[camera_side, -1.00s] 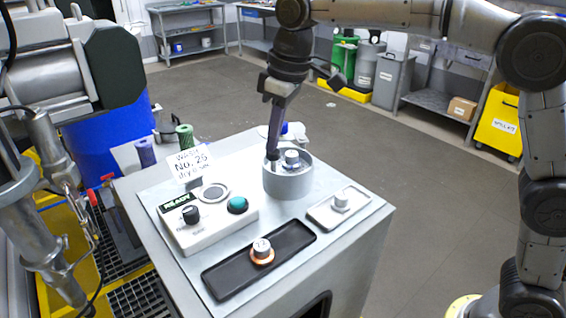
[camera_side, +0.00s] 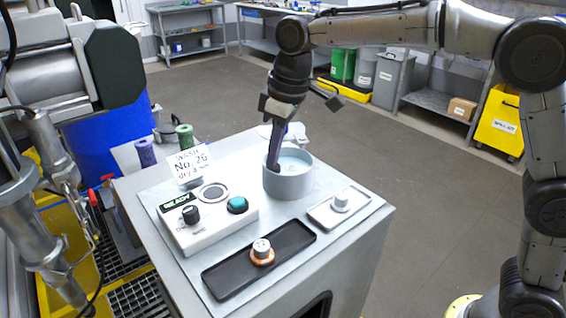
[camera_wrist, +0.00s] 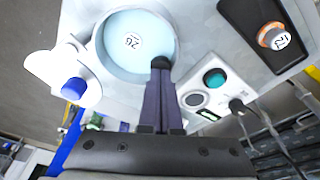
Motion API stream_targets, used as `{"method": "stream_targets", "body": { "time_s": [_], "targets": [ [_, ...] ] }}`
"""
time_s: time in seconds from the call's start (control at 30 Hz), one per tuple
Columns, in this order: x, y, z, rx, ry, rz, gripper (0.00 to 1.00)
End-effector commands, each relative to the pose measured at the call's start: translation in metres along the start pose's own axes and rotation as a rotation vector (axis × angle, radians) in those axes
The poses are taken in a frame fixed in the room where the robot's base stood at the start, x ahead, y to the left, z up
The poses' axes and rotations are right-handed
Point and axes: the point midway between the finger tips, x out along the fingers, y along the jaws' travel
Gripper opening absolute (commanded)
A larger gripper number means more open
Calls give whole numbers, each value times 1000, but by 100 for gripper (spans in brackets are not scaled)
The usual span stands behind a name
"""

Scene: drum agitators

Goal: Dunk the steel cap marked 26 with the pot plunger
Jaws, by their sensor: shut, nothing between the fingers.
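The grey round pot (camera_side: 288,185) stands on the steel bench top with pale liquid inside. In the wrist view a label reading 26 on the steel cap (camera_wrist: 133,41) shows down inside the pot (camera_wrist: 97,42); the cap's body is hard to make out. My gripper (camera_side: 273,166) is shut and empty, pointing down at the pot's left rim. In the wrist view its fingertips (camera_wrist: 161,68) meet a dark round knob (camera_wrist: 160,61) at the rim, which may be the plunger. Whether it is fully pressed cannot be told.
A control box (camera_side: 205,225) with a dial and teal button (camera_side: 237,204) stands left of the pot. A black tray (camera_side: 225,278) holds an orange-ringed cap (camera_side: 262,249); a light tray (camera_side: 322,217) holds another cap (camera_side: 341,201). A sign (camera_side: 188,163) names No. 26.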

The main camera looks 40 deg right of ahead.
Motion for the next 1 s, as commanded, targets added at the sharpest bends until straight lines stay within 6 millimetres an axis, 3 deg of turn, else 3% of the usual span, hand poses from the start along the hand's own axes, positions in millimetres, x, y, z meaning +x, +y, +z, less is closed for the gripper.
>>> {"method": "stream_targets", "body": {
  "time_s": [0.23, 0.73, 1.0],
  "targets": [
    [0, 0, 0, 0, -5, -1, 0],
    [-30, 0, -6, 0, -3, 0, 0],
    [-35, 0, -7, 0, -2, 0, 0]
  ]
}}
